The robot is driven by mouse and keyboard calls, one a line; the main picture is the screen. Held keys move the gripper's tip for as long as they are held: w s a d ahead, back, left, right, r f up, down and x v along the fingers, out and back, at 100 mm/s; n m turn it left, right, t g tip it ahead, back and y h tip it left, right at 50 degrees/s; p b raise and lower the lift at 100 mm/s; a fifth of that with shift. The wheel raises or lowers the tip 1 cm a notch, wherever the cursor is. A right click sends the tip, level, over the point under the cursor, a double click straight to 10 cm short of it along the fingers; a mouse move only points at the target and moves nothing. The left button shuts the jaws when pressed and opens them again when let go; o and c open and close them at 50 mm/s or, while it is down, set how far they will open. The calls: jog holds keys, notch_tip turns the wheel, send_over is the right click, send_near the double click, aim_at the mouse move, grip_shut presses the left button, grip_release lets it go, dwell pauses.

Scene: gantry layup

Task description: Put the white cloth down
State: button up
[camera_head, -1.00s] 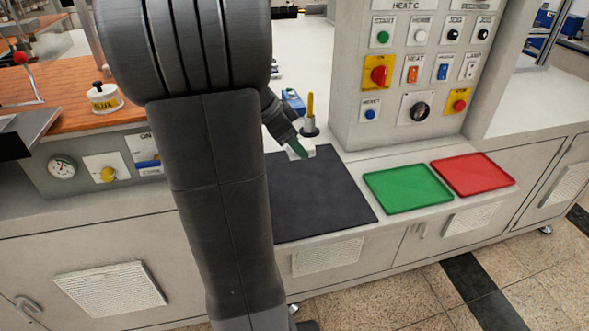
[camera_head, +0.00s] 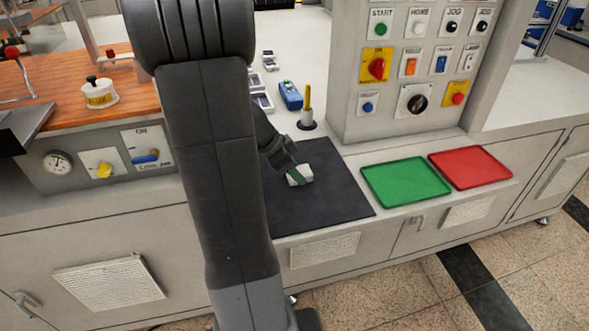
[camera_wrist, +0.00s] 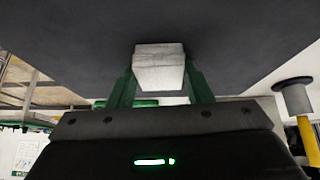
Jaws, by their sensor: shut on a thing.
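The white cloth (camera_head: 306,172) is a small folded block in the head view, over the dark mat (camera_head: 345,205). My gripper (camera_head: 296,178) is shut on it. In the wrist view the cloth (camera_wrist: 159,68) sits between the two green fingers of my gripper (camera_wrist: 160,88), with the dark mat (camera_wrist: 60,50) beyond it. I cannot tell whether the cloth touches the mat. My arm hides the left part of the mat in the head view.
A green tray (camera_head: 405,182) and a red tray (camera_head: 470,168) lie right of the mat. A yellow-handled tool in a holder (camera_head: 307,118) and a blue device (camera_head: 290,95) stand behind it. A control panel (camera_head: 415,70) rises behind the trays.

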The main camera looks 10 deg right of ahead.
jog(key=shift+f, duration=0.2)
jog(key=o, duration=1)
jog(key=shift+c, duration=0.2)
jog(key=shift+r, duration=0.15)
jog(key=shift+r, duration=0.2)
jog(key=v, duration=1.1)
jog(key=shift+a+r+b, duration=0.25)
jog(key=shift+r+b, duration=0.05)
jog(key=shift+b, duration=0.05)
jog(key=shift+w, duration=0.1)
